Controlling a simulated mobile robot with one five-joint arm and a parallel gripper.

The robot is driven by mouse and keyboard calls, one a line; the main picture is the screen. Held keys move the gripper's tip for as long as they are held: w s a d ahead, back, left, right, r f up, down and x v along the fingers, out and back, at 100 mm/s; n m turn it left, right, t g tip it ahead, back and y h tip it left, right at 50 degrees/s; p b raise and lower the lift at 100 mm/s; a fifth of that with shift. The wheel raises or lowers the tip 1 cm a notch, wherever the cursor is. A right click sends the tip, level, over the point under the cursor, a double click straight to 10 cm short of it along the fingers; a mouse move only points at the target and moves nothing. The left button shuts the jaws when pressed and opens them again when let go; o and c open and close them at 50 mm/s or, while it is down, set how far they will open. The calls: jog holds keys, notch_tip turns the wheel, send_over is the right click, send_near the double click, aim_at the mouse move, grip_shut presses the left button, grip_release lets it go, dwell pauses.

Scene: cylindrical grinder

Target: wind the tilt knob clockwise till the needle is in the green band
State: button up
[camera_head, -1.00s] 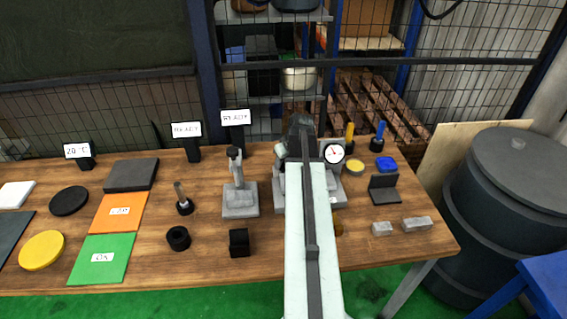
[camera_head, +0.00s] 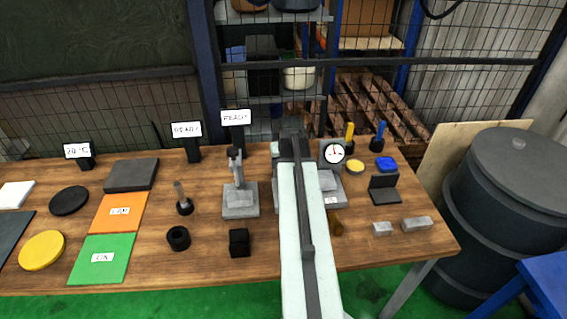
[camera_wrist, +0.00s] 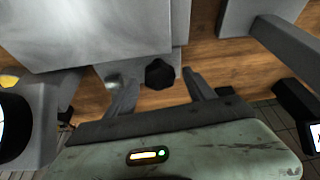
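A grey machine fixture (camera_head: 328,182) stands on the bench, partly hidden behind my arm in the head view. Its round white dial (camera_head: 333,153) has dark and red marks, too small for me to tell needle from band. The dial shows only as a sliver at the left edge of the wrist view (camera_wrist: 8,125). A black knob (camera_wrist: 158,72) sits beside the fixture's grey body in the wrist view; my arm hides it in the head view. My gripper (camera_wrist: 160,79) is open, one finger on each side of the knob, with visible gaps.
A grey stand (camera_head: 240,201) is left of my arm, with a black block (camera_head: 239,243) in front. A yellow dish (camera_head: 355,167), a dark angle bracket (camera_head: 384,189) and grey blocks (camera_head: 416,225) lie to the right.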

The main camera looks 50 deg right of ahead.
jog(key=shift+r, duration=0.1)
jog(key=p+v, duration=0.7)
jog(key=shift+s+a+r, duration=0.1)
jog(key=shift+s+r, duration=0.1)
jog(key=shift+r, duration=0.05)
